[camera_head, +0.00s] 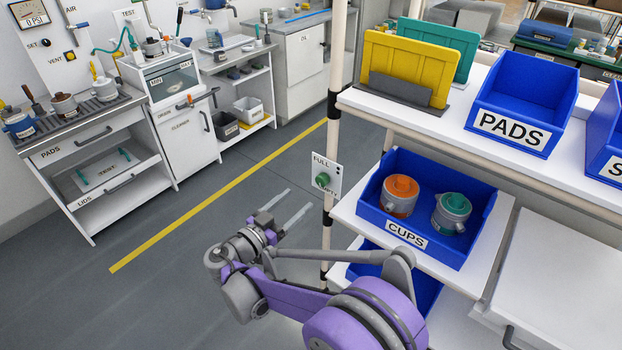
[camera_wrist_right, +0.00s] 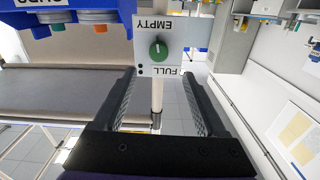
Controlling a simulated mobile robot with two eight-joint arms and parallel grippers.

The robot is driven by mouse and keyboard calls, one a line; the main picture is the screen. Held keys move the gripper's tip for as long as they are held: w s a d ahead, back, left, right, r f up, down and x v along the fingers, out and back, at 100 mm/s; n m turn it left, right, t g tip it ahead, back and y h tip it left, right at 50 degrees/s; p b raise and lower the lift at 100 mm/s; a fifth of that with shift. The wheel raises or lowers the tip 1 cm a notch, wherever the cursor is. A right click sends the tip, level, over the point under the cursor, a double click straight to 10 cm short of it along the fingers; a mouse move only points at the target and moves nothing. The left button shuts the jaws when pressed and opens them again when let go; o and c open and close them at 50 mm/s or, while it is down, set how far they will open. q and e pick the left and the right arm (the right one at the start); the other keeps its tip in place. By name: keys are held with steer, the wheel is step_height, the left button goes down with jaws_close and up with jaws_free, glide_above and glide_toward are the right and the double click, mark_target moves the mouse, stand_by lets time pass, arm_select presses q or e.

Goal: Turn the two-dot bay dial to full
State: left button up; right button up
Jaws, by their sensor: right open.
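The two-dot dial is a green round knob (camera_head: 323,180) on a small white plate (camera_head: 332,165), fixed to the rack post beside the cups bay. The plate reads FULL at the top and EMPTY at the bottom, with two black dots. The right wrist view shows the knob (camera_wrist_right: 158,49) upside down, ahead of and between the fingers; a pale mark on it seems to face EMPTY. My right gripper (camera_head: 299,199) is open and empty, its fingers pointing at the plate, apart from the knob. My left gripper is not in view.
The rack post (camera_head: 333,115) stands behind the plate. To its right, a blue CUPS bin (camera_head: 455,248) holds an orange-topped and a green-topped cup on a white shelf. A blue PADS bin (camera_head: 535,80) is above. Open floor lies left of the post.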

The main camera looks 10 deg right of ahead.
mark_target(320, 181)
steer(key=x, duration=1)
steer(key=shift+s, duration=0.1)
jaws_close()
